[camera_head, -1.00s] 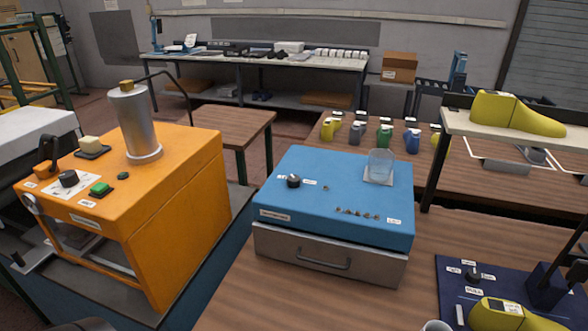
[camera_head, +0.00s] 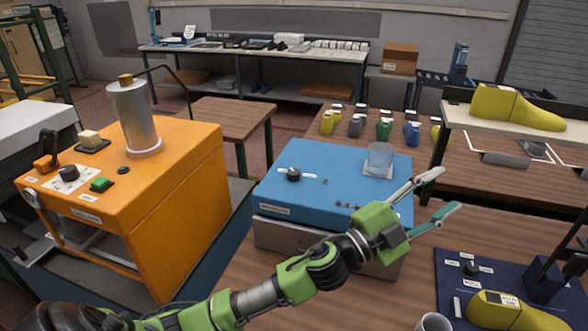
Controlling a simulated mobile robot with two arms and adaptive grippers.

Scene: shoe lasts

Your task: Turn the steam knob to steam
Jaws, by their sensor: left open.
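An orange machine (camera_head: 185,160) with a silver cylinder (camera_head: 134,117) stands at the left. A black knob (camera_head: 68,173) sits on a white plate on its top. Another black knob (camera_head: 293,174) is on the blue box (camera_head: 325,160), and a third small one (camera_head: 472,268) is on the dark blue board. The labels are too small to read, so I cannot tell which is the steam knob. My left gripper (camera_head: 447,190) is open and empty, beyond the blue box's right side and apart from all three knobs. My right gripper is not in view.
A clear glass (camera_head: 381,158) stands on the blue box. A green button (camera_head: 102,185) and a black lever (camera_head: 47,146) are by the orange machine's knob. Yellow shoe lasts (camera_head: 515,108) lie at the right. A cup (camera_head: 433,322) is at the bottom edge.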

